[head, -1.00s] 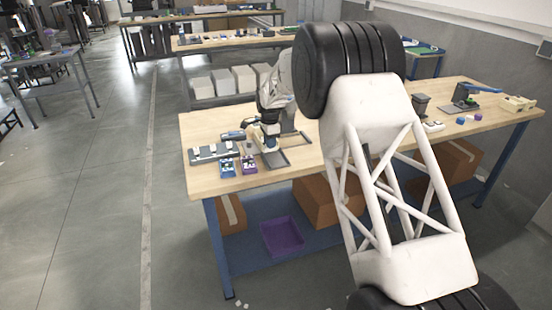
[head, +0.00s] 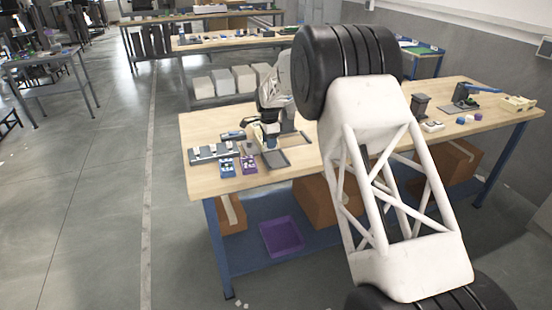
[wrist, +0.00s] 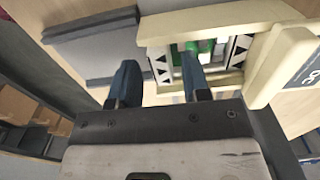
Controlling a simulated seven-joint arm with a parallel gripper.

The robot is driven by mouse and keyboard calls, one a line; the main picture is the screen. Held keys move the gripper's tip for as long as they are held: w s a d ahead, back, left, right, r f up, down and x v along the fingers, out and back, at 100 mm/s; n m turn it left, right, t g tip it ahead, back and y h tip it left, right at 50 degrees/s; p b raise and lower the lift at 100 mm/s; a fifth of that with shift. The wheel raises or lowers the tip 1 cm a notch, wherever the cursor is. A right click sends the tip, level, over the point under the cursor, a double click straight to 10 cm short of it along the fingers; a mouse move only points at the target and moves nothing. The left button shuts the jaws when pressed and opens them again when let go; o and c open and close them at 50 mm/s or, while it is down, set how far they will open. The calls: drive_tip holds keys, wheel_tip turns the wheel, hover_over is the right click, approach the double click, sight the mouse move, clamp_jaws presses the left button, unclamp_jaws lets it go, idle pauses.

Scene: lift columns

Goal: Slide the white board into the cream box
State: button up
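I cannot single out the white board with certainty. In the head view my gripper end is small and dark above the table, beside a grey tray, and its fingers are not clear.
A grey flat tray (wrist: 90,45) lies left of the cream box. The wooden table (head: 225,180) carries a grey rack (head: 213,153) and small blue and purple holders near its left end. A purple bin (head: 282,237) sits on the lower shelf. My arm hides the table's middle.

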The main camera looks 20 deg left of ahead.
drive_tip(key=shift+r, duration=0.1)
drive_tip(key=shift+r, duration=2.9)
